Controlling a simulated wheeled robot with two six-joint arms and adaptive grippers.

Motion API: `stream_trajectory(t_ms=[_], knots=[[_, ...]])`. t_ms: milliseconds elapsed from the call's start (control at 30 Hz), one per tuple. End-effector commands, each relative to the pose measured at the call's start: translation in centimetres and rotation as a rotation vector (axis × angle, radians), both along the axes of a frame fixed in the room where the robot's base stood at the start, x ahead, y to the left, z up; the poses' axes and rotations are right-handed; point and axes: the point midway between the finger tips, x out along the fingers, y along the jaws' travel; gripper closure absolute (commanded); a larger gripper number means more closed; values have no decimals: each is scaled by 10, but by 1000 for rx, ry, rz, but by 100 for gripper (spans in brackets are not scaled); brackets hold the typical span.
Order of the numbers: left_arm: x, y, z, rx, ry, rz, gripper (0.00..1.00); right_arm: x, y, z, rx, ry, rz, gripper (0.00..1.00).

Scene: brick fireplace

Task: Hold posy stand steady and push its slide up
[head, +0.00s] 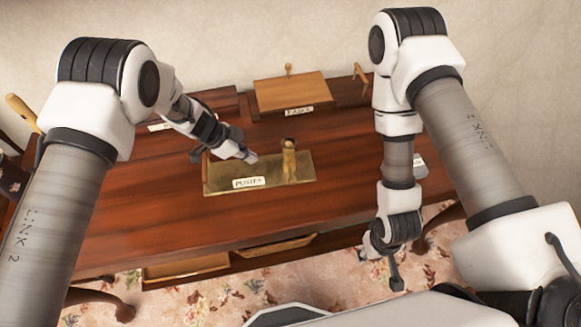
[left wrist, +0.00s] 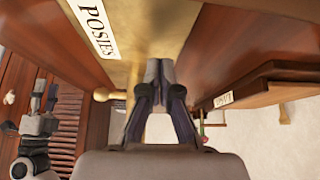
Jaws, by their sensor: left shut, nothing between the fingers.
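The posy stand shows in the head view as a flat brass base (head: 222,181) with a POSIES label, lying on the desk. An upright brass piece (head: 289,163) rises near its right end; I cannot tell which part is the slide. My left gripper (head: 251,157) is shut and empty, above the left half of the base and left of the upright piece. In the left wrist view the closed fingers (left wrist: 160,72) are seen against the brass base (left wrist: 135,45); contact is unclear. My right gripper (head: 382,268) hangs off the front of the desk, fingers apart and empty.
The dark red wooden desk (head: 150,215) has bare room left and right of the brass base. A lighter wooden box (head: 290,92) with a label and knob stands behind. An open drawer (head: 185,267) juts out below the front edge.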

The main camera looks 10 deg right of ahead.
Motion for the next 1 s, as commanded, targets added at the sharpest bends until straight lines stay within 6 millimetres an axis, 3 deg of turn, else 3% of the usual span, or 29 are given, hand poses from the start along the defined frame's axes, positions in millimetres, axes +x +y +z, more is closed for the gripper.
stream_trajectory(t_ms=[1000], knots=[[-1,0,-15,1,1,-1,100,0,0,-12,0,0,0,60]])
